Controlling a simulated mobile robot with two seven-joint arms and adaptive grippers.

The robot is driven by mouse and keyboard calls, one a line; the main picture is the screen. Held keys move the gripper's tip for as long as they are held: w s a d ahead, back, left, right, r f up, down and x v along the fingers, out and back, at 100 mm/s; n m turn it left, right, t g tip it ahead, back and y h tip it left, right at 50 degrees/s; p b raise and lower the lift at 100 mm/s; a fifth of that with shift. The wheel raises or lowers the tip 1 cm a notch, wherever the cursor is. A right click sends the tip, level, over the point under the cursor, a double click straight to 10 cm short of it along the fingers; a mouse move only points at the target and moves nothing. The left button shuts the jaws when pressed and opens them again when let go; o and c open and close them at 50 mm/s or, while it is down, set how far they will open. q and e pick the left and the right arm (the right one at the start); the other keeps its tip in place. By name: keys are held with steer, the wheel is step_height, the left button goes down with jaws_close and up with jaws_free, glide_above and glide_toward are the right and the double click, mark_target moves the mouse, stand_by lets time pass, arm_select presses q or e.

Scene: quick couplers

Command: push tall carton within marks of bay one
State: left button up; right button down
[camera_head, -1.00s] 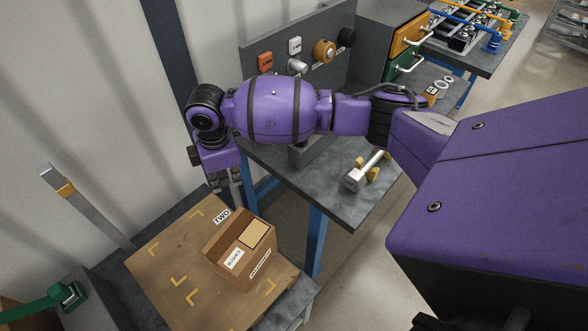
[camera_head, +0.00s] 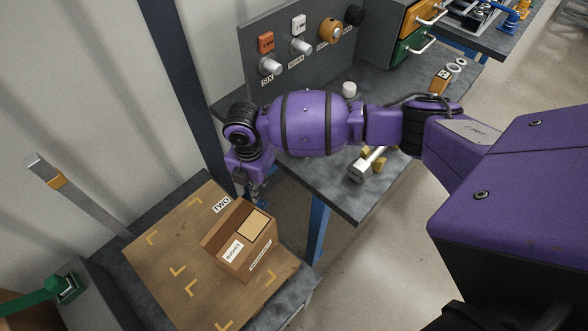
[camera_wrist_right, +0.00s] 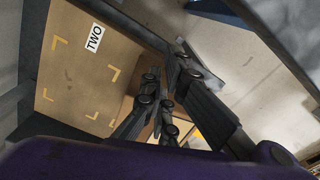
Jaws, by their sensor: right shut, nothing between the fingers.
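The tall carton (camera_head: 240,240) is a brown box with white labels and a paler square patch on top. It stands on a wooden board (camera_head: 150,265) with yellow corner marks, toward the board's right side. A label reading TWO (camera_head: 221,204) lies just behind it. No label for bay one is readable. My right gripper (camera_head: 257,192) is shut and empty, pointing down behind the carton at the board's far right edge. Contact with the carton cannot be told. In the right wrist view the fingers (camera_wrist_right: 160,108) hide most of the carton. My left gripper is not in view.
A grey bench (camera_head: 350,205) with a metal handle-like part (camera_head: 370,163) stands beyond and right of the board. A knobbed panel (camera_head: 290,60) rises behind it. A metal upright (camera_head: 75,195) and a green part (camera_head: 62,288) stand at left. The board's left half is clear.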

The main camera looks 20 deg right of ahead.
step_height(320, 180, down, 11)
steer(key=shift+w+b, duration=0.15)
steer(key=shift+b, duration=0.25)
steer(key=shift+a, duration=0.1)
